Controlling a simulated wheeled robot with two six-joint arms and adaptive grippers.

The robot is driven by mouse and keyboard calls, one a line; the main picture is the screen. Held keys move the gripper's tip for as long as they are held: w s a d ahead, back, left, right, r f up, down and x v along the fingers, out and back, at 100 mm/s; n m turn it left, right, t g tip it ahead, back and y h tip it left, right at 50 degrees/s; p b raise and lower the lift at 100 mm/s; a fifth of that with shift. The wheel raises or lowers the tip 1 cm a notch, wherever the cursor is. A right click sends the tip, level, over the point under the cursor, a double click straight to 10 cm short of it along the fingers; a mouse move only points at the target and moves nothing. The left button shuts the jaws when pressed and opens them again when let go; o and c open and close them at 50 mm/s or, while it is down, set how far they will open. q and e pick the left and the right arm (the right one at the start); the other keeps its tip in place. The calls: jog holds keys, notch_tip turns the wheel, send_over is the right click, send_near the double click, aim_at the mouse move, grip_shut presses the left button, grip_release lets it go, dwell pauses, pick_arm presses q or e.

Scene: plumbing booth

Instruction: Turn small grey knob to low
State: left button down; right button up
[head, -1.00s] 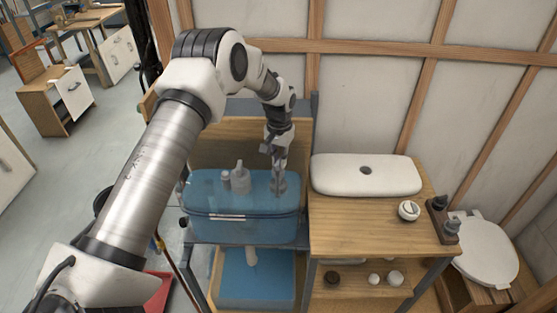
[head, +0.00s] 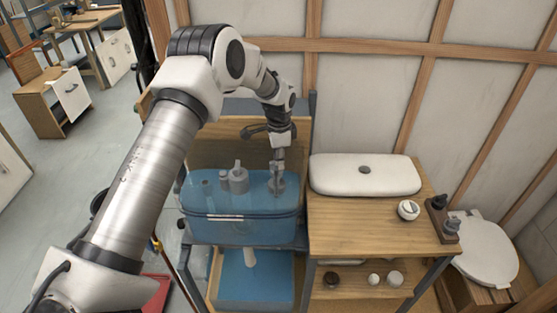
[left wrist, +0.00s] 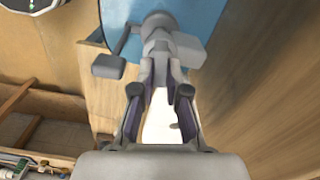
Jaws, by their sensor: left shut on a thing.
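The clear blue tank (head: 225,229) stands on the rack left of the wooden bench, with grey fittings (head: 238,179) inside it. My left gripper (head: 277,180) points down into the tank's right side. It is shut on a small grey part there, which I take to be the small grey knob. In the left wrist view, my left gripper (left wrist: 160,92) has its two fingers around the lower end of the grey valve assembly (left wrist: 157,42). The fingers hide part of the knob, and its setting marks cannot be read. My right gripper is out of view.
A white cistern lid (head: 340,178) lies on the wooden bench (head: 365,228) to the right, with a round white dial (head: 408,210) near it. A blue basin (head: 255,285) sits below the tank. A white toilet (head: 482,250) stands far right.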

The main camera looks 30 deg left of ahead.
pick_arm(q)
jog(key=m, duration=0.4)
jog(key=shift+s+d+f+m, duration=0.15)
jog(key=shift+s+f+m, duration=0.15)
jog(key=shift+s+f, duration=0.1)
jog(key=m, duration=0.5)
jog(key=shift+s+b, duration=0.2)
jog(key=shift+b, duration=0.15)
jog(key=m, duration=0.5)
jog(key=shift+s+m, duration=0.15)
jog(key=shift+m, duration=0.25)
jog(key=m, duration=0.4)
jog(key=shift+s+m+b, duration=0.1)
jog(key=shift+m+b, duration=0.2)
jog(key=shift+m, duration=0.1)
jog(key=c, duration=1.2)
grip_release()
jog(key=shift+c, duration=0.2)
jog(key=shift+o, duration=0.3)
jog(key=shift+r, duration=0.1)
